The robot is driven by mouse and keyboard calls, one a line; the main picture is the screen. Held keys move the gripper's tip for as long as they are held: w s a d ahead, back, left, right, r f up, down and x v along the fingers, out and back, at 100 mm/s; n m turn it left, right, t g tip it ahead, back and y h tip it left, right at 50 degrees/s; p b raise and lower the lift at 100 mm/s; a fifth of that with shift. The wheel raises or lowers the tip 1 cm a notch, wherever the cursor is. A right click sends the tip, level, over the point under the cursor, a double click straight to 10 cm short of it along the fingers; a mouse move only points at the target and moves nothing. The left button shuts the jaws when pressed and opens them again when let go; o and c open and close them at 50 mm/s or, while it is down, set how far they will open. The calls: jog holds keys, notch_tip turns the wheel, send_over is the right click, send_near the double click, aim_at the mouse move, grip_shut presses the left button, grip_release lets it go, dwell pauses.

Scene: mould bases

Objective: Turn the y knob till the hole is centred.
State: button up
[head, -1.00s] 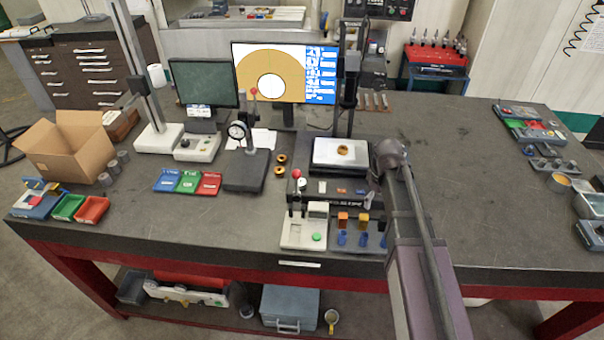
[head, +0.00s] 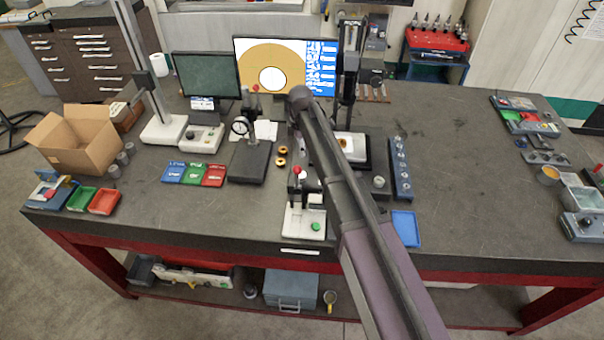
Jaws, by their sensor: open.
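The monitor (head: 325,70) shows a tan disc (head: 250,60) with a round white hole (head: 272,78). The hole is about central left to right but sits low in the picture area. The measuring stage (head: 372,140) is partly behind my arm, with a brass ring (head: 344,143) on its pale top. My gripper (head: 302,156) hangs below the arm's end at the left of the stage. It is small and partly hidden, and its jaws are open. I cannot make out the y knob or whether my gripper touches it.
A control box (head: 305,222) with a green button stands in front of my gripper. A dial gauge stand (head: 250,160) and two brass rings are to its left. A rack of metal parts (head: 401,165) and a blue tray (head: 405,228) lie right of my arm. The right-middle table is clear.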

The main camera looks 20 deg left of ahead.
aim_at(301, 174)
jog(key=shift+f, duration=0.25)
notch_tip(301, 174, down, 13)
jog(key=b, duration=1.3)
jog(key=shift+f+b, duration=0.15)
jog(key=shift+b, duration=0.25)
jog(key=c, duration=1.1)
